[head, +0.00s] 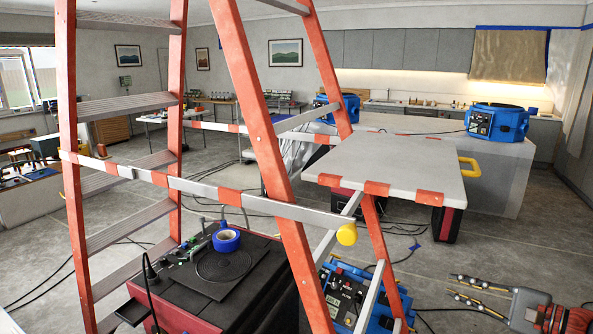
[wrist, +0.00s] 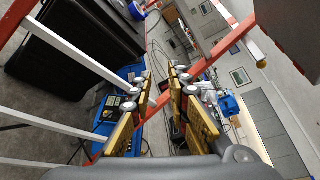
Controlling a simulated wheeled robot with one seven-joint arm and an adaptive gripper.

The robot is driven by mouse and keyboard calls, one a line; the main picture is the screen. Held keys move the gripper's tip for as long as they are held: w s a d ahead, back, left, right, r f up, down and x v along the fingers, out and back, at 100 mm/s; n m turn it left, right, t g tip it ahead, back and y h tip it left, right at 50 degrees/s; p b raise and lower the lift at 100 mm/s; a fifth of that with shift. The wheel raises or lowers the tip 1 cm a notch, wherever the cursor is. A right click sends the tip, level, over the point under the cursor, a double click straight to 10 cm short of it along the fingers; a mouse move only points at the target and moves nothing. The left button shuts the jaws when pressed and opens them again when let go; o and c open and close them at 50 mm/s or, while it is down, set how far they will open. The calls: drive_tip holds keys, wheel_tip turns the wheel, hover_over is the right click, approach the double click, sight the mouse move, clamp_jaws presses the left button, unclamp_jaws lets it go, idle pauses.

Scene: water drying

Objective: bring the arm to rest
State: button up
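My gripper (head: 453,287) is at the lower right of the head view, pointing left, with its two fingers apart and nothing seen between them. In the wrist view my gripper (wrist: 158,85) shows two gold-padded fingers with a clear gap. The grey and orange-red end of my arm (head: 545,315) runs off the lower right edge of the head view; the rest of it is out of the picture.
An orange stepladder (head: 269,150) with a white platform (head: 385,165) stands close, left of my gripper. A blue machine (head: 345,295) sits behind its legs. A black-topped case (head: 215,290) holds blue tape (head: 226,240).

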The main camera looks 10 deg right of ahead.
drive_tip(key=s+a+f+n+g+h, duration=0.3)
drive_tip(key=s+a+f+n+g, duration=0.15)
drive_tip(key=s+a, duration=0.3)
drive_tip(key=s+a+f+n+g+h, duration=0.35)
drive_tip(key=s+a+f+g, duration=0.3)
drive_tip(key=a, duration=0.25)
drive_tip(key=s+a+r+n+t+h, duration=0.2)
drive_tip(key=s+a+r+n+t, duration=0.1)
drive_tip(key=s+a+r+n, duration=0.2)
drive_tip(key=a+r+n, duration=0.2)
drive_tip(key=a+n, duration=0.2)
drive_tip(key=a, duration=0.1)
drive_tip(key=shift+a+r+n+p, duration=0.2)
drive_tip(key=shift+r+n+p, duration=0.1)
drive_tip(key=shift+n+p, duration=0.1)
drive_tip(key=shift+a, duration=0.1)
